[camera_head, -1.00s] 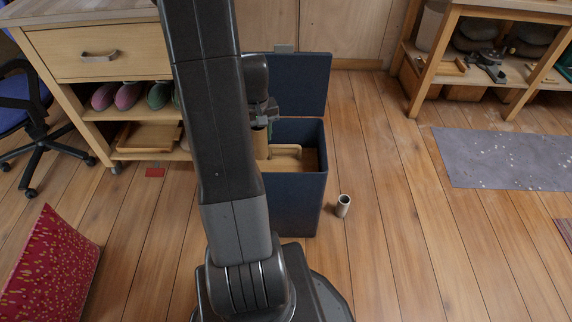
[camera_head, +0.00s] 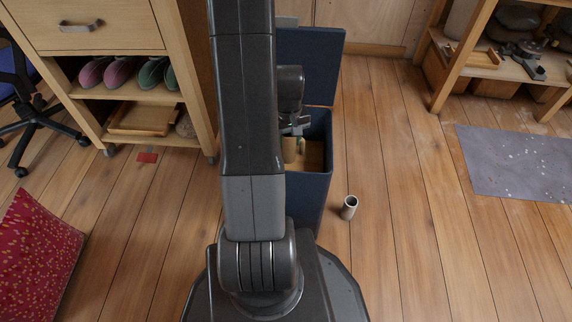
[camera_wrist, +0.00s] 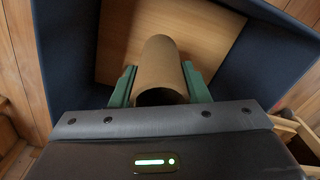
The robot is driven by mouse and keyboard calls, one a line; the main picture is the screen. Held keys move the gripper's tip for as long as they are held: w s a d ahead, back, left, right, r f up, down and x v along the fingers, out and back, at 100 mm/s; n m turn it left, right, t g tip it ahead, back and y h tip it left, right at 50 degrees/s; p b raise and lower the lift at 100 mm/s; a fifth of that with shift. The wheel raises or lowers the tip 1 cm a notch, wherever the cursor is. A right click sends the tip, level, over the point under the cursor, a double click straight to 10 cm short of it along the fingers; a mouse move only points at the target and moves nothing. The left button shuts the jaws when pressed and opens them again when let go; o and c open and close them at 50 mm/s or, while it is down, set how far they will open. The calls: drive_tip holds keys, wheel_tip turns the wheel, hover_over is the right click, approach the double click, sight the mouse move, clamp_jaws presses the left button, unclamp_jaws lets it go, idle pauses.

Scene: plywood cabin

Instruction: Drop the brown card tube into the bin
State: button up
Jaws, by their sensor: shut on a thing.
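The brown card tube (camera_wrist: 160,68) is between the green fingers of my gripper (camera_wrist: 158,88) in the wrist view. My gripper is shut on it. In the head view my gripper (camera_head: 297,126) is above the navy blue bin, and the tube (camera_head: 289,150) hangs below it, partly hidden by my arm. The bin (camera_head: 315,190) stands on the floor with its lid (camera_head: 312,68) open at the back. In the wrist view the tube is over the bin's opening, between dark blue walls (camera_wrist: 75,55), with a pale wooden surface (camera_wrist: 205,35) beyond it. I cannot tell whether the tube touches that surface.
A pale open tube (camera_head: 349,208) stands on the floor right of the bin. A drawer unit (camera_head: 95,28) with shoes is at left, a wooden bench (camera_head: 492,68) at back right. A red cushion (camera_head: 38,258) and grey mat (camera_head: 515,160) lie aside. Floor right of the bin is mostly clear.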

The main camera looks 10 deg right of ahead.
sight(288, 152)
drive_tip(key=shift+f+b, duration=2.25)
drive_tip(key=shift+f, duration=0.7)
drive_tip(key=o, duration=1.1)
drive_tip(key=shift+c, duration=0.2)
drive_tip(key=shift+r, duration=0.2)
wheel_tip(288, 152, up, 14)
drive_tip(key=p, duration=0.5)
drive_tip(key=shift+f+p, duration=0.2)
drive_tip(key=shift+p, duration=0.15)
drive_tip(key=shift+f, duration=0.15)
